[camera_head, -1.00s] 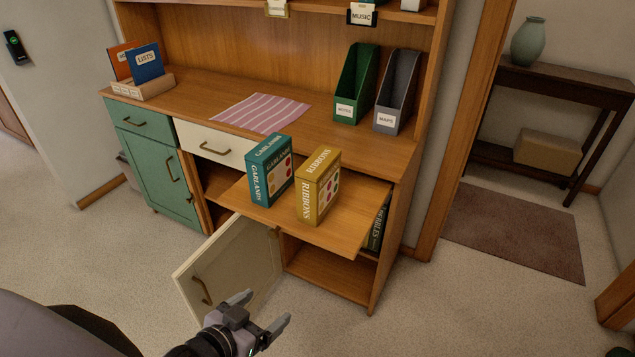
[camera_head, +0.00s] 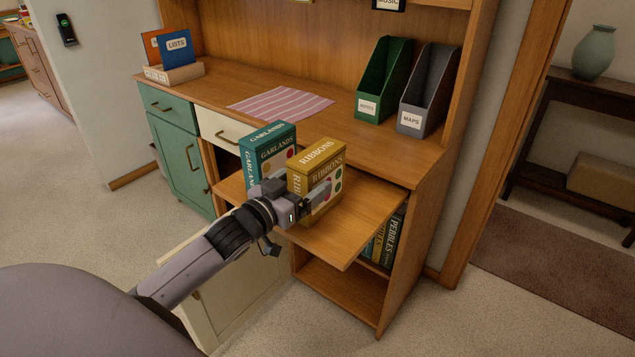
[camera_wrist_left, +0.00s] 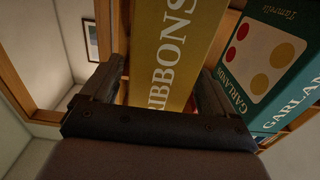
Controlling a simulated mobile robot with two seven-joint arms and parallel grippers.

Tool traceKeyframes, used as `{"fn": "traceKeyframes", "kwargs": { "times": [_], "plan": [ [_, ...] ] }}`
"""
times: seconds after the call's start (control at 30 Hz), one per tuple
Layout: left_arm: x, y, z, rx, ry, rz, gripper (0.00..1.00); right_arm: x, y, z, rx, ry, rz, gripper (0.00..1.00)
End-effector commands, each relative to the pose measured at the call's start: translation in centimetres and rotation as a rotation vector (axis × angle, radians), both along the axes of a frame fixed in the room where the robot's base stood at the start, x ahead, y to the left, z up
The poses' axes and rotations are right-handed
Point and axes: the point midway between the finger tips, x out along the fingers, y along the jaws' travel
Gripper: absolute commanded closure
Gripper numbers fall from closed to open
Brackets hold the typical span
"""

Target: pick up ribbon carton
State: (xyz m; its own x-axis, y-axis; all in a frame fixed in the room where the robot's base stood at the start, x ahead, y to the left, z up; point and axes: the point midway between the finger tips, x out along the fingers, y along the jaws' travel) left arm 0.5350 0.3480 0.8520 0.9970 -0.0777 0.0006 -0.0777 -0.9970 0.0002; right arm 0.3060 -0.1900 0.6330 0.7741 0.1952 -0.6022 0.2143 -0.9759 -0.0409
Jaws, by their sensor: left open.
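The yellow ribbon carton (camera_head: 318,160) stands upright on the pulled-out shelf board (camera_head: 372,222). My left gripper (camera_head: 312,200) is open at the carton, with one finger across its right-hand printed face. In the left wrist view the ribbon carton (camera_wrist_left: 165,55) stands between the two open fingers (camera_wrist_left: 155,95); I cannot tell whether they touch it. The teal garlands carton (camera_head: 266,150) stands close behind and to the left of it. In the left wrist view the garlands carton (camera_wrist_left: 265,65) is just beyond the right finger. My right gripper is not in view.
An open cream cabinet door (camera_head: 240,290) hangs below the board. A green file holder (camera_head: 384,82) and a grey one (camera_head: 427,92) stand on the desk top, right of a striped pink cloth (camera_head: 280,103). Books (camera_head: 385,240) sit under the board.

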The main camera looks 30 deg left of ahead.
Motion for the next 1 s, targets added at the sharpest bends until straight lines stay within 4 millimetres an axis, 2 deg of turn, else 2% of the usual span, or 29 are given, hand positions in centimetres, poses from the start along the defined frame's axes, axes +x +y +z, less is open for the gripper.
{"fn": "traceKeyframes", "kwargs": {
  "times": [0.1, 0.23, 0.57, 0.6, 0.8, 1.0],
  "plan": [
    [1.5, -0.1, -0.1, 0.000, -0.002, 0.000, 0.12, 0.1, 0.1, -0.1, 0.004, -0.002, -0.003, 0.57],
    [2.6, -0.2, -0.1, 0.000, -0.001, 0.000, 0.12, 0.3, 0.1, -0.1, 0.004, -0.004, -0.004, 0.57],
    [3.1, -0.3, -0.2, 0.000, 0.001, -0.001, 0.12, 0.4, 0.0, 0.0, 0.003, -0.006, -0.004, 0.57],
    [3.1, -0.3, -0.2, 0.000, 0.001, -0.001, 0.18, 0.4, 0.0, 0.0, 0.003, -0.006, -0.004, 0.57],
    [3.1, -0.3, -0.2, 0.000, 0.001, -0.001, 0.79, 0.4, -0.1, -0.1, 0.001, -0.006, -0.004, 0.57],
    [3.1, -0.3, 0.0, 0.000, -0.003, -0.002, 0.79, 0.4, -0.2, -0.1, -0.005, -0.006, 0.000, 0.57]
  ]
}}
